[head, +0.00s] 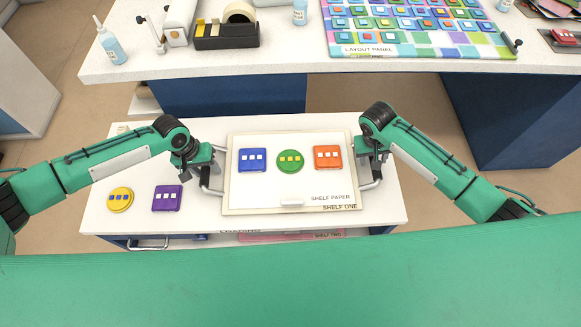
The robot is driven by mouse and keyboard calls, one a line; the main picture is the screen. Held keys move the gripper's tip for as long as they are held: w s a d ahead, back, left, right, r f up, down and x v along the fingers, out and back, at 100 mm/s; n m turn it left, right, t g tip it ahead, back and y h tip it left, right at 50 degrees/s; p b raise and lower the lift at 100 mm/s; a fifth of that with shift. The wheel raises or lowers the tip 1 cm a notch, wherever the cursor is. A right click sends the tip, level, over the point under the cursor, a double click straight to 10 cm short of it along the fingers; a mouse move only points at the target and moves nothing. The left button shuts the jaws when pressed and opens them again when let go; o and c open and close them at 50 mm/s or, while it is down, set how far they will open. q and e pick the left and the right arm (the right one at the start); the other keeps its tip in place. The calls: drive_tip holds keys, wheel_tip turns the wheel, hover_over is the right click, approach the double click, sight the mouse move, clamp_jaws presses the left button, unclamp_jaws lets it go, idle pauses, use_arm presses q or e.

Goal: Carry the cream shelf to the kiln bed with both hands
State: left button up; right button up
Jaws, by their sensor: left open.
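The cream shelf (245,211), labelled SHELF ONE, lies flat on a white low table. White shelf paper covers most of it. A blue square tile (252,159), a green round tile (290,160) and an orange square tile (327,158) sit on the paper. My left gripper (203,164) is open at the shelf's left metal handle (207,189). My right gripper (371,164) is at the right metal handle (376,182); its fingers are too hidden to tell whether they are closed. I cannot make out the kiln bed.
A yellow round tile (120,199) and a purple square tile (167,198) lie left of the shelf. A worktop beyond holds the layout panel (398,50), a tape dispenser (226,33) and glue bottles. Another shelf shows below the low table's front edge.

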use_arm(q)
clamp_jaws()
use_arm(e)
clamp_jaws()
idle(1.1)
use_arm(q)
drive_tip(key=shift+w+r, duration=0.15)
drive_tip(key=shift+r, duration=0.1)
use_arm(e)
drive_tip(key=shift+w+r, duration=0.15)
drive_tip(key=shift+r, duration=0.1)
